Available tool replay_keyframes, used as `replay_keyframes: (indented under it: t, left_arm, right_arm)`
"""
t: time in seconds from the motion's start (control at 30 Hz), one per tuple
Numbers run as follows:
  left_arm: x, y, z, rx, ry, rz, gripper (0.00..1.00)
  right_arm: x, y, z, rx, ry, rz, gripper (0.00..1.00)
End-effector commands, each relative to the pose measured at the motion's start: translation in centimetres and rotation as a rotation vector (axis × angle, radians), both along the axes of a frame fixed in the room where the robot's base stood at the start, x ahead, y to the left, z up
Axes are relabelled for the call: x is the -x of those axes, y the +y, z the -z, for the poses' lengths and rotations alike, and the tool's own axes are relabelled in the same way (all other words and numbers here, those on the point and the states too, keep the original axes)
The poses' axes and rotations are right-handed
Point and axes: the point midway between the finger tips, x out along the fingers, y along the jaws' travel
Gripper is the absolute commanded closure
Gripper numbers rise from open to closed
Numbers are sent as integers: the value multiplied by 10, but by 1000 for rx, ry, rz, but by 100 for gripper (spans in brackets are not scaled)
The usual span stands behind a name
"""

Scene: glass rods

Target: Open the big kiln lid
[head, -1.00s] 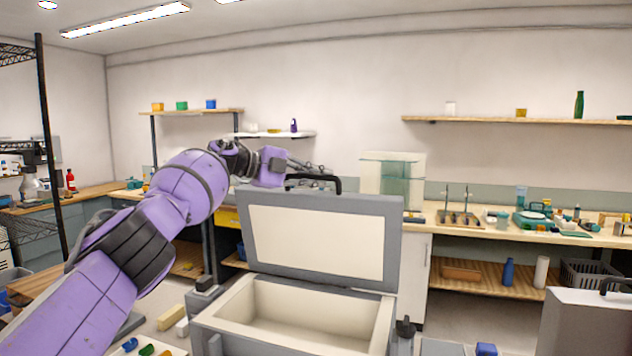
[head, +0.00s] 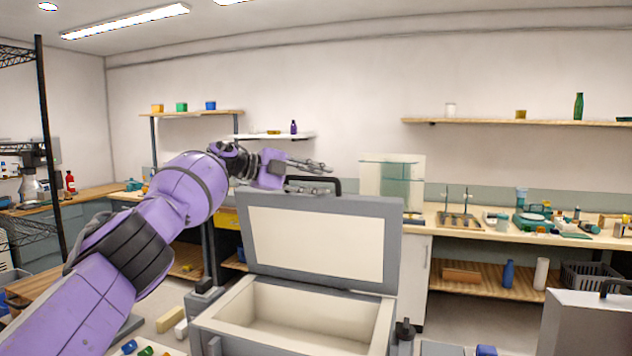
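The big kiln (head: 212,326) stands in front of me with its lid (head: 396,240) raised, leaning back at the rear edge. The lid's pale inner panel faces me and the pale kiln chamber (head: 243,302) is uncovered and looks empty. A black handle (head: 339,186) shows at the lid's top edge. My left gripper (head: 322,178) is at that handle, its fingers apart, one above the other. The lower finger overlaps the handle in the picture; I cannot tell whether they touch. My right gripper is out of view.
A grey box with a black handle (head: 585,322) stands at the lower right. Behind the kiln, a wooden counter (head: 475,230) carries a glass tank (head: 392,183), a rack and several small items. Wall shelves hang above.

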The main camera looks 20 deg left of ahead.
Motion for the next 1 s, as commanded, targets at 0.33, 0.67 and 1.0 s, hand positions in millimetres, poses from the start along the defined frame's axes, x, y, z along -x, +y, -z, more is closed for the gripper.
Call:
replay_keyframes:
  t: [0.33, 0.67, 1.0]
  left_arm:
    - [34, 42, -13, -2, -1, -4, 69]
    - [70, 81, -27, -1, 1, -1, 69]
    - [76, 86, -29, 0, 1, 0, 69]
  right_arm:
    - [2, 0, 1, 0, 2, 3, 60]
    - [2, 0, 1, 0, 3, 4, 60]
    - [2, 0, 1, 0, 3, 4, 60]
